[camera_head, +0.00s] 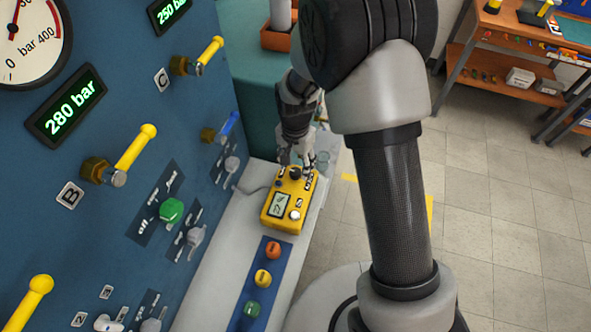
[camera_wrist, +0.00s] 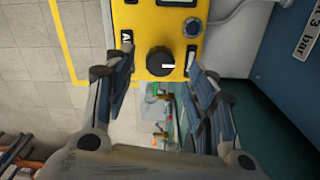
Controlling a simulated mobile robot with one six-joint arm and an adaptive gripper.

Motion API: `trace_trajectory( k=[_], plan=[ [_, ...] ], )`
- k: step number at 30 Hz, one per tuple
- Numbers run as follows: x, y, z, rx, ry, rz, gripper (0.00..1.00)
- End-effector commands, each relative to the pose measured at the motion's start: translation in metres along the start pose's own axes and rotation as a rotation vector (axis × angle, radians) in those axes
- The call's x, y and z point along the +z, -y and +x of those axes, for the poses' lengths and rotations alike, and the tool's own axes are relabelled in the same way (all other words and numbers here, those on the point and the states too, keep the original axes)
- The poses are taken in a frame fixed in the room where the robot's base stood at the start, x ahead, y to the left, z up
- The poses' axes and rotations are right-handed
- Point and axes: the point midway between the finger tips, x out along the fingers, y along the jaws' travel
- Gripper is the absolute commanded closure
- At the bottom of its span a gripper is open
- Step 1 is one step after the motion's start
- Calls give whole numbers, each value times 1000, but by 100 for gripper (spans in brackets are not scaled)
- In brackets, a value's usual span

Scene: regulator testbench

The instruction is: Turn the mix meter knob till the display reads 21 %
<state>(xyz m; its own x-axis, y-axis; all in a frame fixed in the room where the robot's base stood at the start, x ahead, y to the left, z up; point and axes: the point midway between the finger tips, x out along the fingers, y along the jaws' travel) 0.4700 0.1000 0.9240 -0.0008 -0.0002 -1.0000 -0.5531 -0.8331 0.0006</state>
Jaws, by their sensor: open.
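The yellow mix meter (camera_head: 270,222) lies on the light ledge beside the blue panel. Its small display (camera_head: 279,205) shows dark marks too small to read. In the wrist view, the yellow meter body (camera_wrist: 150,22) fills the top middle, with its display cut off at the top edge. The round black knob (camera_wrist: 160,61) has a white mark pointing right. My gripper (camera_head: 296,165) is at the knob end of the meter. In the wrist view, my gripper (camera_wrist: 160,54) is open, one finger on each side of the knob, with visible gaps; its depth relative to the knob is unclear.
The blue panel (camera_head: 120,210) with yellow-handled valves (camera_head: 136,148) stands to the left. A strip of coloured buttons (camera_head: 263,278) lies on the ledge nearer the camera. A workbench (camera_head: 540,30) stands far right. Open tiled floor (camera_head: 510,200) lies right of my arm.

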Motion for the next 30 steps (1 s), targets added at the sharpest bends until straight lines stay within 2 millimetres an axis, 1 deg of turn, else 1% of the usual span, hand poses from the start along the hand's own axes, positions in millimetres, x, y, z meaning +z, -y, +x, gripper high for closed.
trace_trajectory(
  k=[1,6,17,30],
  plan=[
    [0,0,10,1,1,0,49],
    [0,0,24,0,0,0,49],
    [0,0,27,-1,-1,0,50],
    [0,0,27,0,0,0,79]
  ],
)
